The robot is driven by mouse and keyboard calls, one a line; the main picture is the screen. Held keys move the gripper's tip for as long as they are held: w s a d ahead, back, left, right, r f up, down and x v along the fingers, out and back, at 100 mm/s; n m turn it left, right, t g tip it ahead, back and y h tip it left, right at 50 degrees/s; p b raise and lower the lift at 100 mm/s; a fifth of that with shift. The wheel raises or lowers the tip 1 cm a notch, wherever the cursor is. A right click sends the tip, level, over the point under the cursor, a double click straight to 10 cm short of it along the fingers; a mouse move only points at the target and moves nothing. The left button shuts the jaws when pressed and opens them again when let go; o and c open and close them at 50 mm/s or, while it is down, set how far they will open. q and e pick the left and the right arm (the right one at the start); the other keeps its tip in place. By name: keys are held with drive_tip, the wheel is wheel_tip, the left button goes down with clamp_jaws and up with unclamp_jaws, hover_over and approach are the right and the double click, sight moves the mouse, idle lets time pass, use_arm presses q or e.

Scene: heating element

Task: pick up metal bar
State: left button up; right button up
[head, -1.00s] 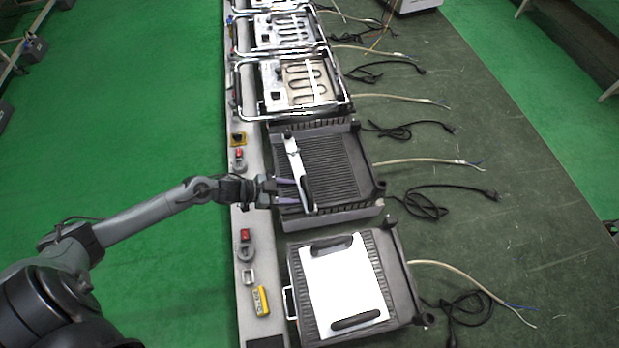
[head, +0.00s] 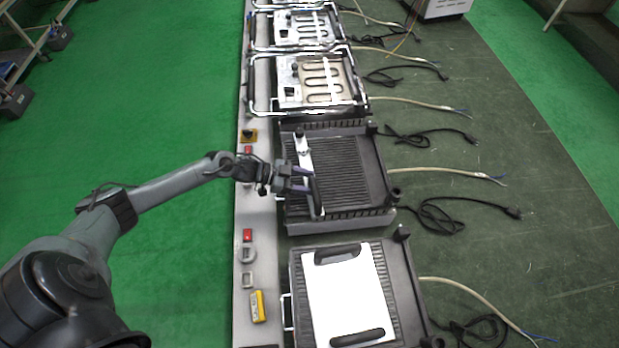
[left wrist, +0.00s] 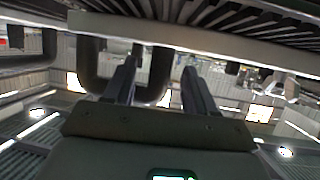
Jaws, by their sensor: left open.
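The metal bar (head: 304,152) is a narrow, pale strip with a dark handle (head: 316,192) near its front end. It lies on the left part of a black ribbed grill. My left gripper (head: 308,183) reaches in from the left at that handle, with its fingers apart. In the left wrist view, the pale bar (left wrist: 215,42) runs across the top, and the dark U-shaped handle (left wrist: 90,70) passes by the two open fingers (left wrist: 160,85). I cannot tell whether the fingers touch the handle. My right gripper is out of view.
The black grill base (head: 355,165) has raised corner posts. A second grill in front carries a white plate (head: 348,295) with two dark handles. Heating-element units (head: 322,80) stand behind. Cables lie at the right; a yellow block (head: 258,306) sits at the left edge.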

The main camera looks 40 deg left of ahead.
use_arm(q)
drive_tip(key=x, duration=0.4)
drive_tip(key=shift+w+d, duration=0.1)
drive_tip(key=shift+r, duration=0.1)
clamp_jaws()
